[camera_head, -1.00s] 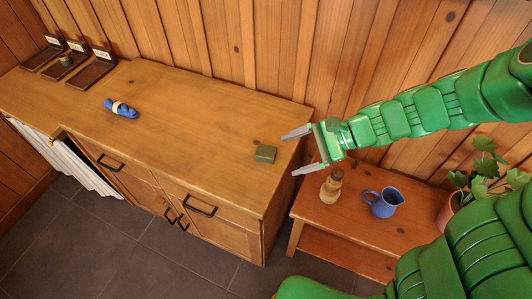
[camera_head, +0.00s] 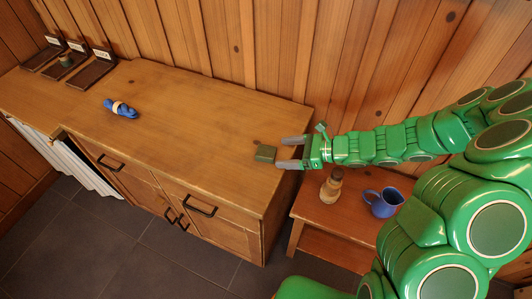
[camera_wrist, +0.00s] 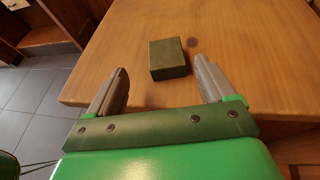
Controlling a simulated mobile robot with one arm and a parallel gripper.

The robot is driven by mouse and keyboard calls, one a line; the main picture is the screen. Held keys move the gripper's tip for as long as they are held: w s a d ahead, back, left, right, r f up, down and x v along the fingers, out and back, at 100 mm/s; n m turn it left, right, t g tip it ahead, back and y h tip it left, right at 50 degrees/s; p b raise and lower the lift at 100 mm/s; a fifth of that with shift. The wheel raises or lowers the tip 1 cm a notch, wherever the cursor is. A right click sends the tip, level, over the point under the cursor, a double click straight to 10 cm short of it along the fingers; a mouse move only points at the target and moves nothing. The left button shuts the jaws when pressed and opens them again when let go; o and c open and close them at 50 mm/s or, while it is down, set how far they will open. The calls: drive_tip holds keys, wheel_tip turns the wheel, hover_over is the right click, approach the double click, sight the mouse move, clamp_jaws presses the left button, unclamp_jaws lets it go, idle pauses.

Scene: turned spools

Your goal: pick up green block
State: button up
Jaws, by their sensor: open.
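The green block (camera_head: 266,153) is a small dark green box lying near the right end of the wooden counter top (camera_head: 190,130). In the wrist view the block (camera_wrist: 169,58) lies just beyond the fingertips, between their lines and nearer the right finger. My gripper (camera_head: 281,152) is open and empty at the counter's right end, its two grey fingers pointing left at the block. In the wrist view my gripper (camera_wrist: 163,77) also shows open, with bare wood between its fingers. I cannot tell whether a fingertip touches the block.
Dark labelled trays (camera_head: 90,75) stand at the far left end. A lower side table (camera_head: 330,217) holds a wooden bottle-like object (camera_head: 331,186) and a blue mug (camera_head: 383,203). The counter's middle is clear.

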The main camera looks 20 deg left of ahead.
sight(268, 151)
drive_tip(key=shift+x, duration=1.35)
drive_tip(key=shift+w+a+f, duration=0.1)
drive_tip(key=shift+a+f, duration=0.25)
drive_tip(key=shift+a, duration=0.3)
drive_tip(key=shift+w+a+f, duration=0.1)
drive_tip(key=shift+a+f, duration=0.25)
drive_tip(key=shift+a, duration=0.3)
drive_tip(key=shift+x, duration=1.05)
drive_tip(key=shift+s, duration=0.1)
drive_tip(key=c, duration=1)
drive_tip(key=shift+r, duration=0.15)
drive_tip(key=shift+c, duration=0.2)
wheel_tip(268, 151, up, 18)
